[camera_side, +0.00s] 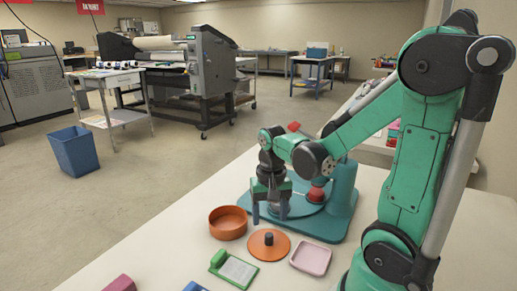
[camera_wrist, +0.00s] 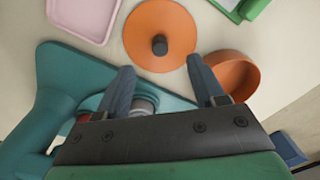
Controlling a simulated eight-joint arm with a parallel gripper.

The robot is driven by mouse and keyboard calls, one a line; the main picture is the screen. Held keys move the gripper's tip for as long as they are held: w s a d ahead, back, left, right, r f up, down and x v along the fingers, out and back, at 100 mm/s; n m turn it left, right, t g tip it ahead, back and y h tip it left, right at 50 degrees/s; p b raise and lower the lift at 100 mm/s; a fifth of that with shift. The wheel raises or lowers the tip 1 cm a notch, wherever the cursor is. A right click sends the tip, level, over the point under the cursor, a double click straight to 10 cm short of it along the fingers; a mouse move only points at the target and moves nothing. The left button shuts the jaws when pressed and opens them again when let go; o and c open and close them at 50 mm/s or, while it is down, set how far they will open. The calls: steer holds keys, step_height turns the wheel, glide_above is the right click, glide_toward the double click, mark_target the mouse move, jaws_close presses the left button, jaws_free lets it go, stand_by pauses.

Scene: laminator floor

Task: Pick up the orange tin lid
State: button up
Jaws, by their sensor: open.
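The orange tin lid (camera_side: 268,246) is a flat disc with a dark knob at its centre, lying on the pale table. In the wrist view the lid (camera_wrist: 160,32) is just beyond my fingertips, with its knob between their lines. My gripper (camera_side: 270,213) is open and empty, pointing down above the teal press base, behind the lid in the side view. Its two dark fingers (camera_wrist: 163,75) are spread apart in the wrist view. The orange tin (camera_side: 228,222), open-topped, stands left of the lid and also shows in the wrist view (camera_wrist: 232,75).
A teal badge-press-like machine (camera_side: 342,200) with a red part stands behind the lid. A pink tray (camera_side: 311,258) lies right of the lid. A green clipboard-like item (camera_side: 234,270) lies in front. A magenta block (camera_side: 120,284) sits near the table edge.

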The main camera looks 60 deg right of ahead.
mark_target(269, 234)
steer(key=shift+f, duration=2.75)
jaws_close()
